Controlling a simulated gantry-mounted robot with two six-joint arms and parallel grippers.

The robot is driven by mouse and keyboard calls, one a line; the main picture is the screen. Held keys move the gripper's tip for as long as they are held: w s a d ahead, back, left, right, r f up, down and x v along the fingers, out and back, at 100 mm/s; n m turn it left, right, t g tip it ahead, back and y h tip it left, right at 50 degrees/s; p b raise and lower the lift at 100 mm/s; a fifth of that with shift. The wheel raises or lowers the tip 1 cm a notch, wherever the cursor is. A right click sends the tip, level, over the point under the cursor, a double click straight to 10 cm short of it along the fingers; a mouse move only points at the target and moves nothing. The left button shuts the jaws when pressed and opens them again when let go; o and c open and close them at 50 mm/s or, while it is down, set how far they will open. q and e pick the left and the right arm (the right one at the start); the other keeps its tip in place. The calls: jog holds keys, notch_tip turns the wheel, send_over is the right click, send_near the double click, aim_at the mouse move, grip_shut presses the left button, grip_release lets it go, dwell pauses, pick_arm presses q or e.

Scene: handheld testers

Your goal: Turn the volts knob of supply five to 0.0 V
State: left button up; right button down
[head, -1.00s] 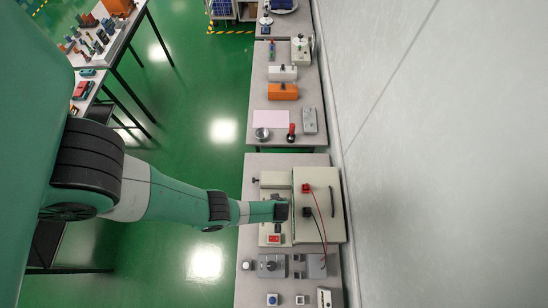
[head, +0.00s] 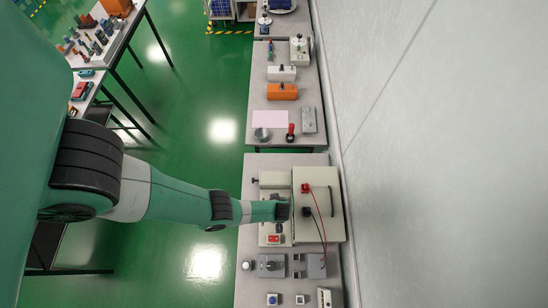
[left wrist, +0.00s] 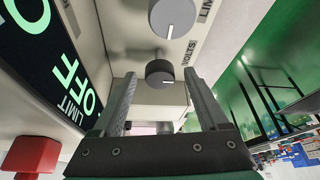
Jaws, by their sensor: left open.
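In the head view the gripper (head: 283,211) is at the left side of the beige supply (head: 335,222), and hides the knob. The display (left wrist: 45,60) shows LIMIT OFF; no voltage is readable. My right gripper is not in view.
A grey knob (left wrist: 173,17) marked LIMIT is close by on the panel. A red part (left wrist: 32,155) is at lower left. Red and black leads lie on the supply. A grey box (head: 271,266) stands nearer on the bench.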

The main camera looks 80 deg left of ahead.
pick_arm(q)
jog(key=shift+r, duration=0.1)
jog(key=p+v, duration=1.1)
jog(key=shift+r, duration=0.15)
jog(key=shift+d, duration=0.15)
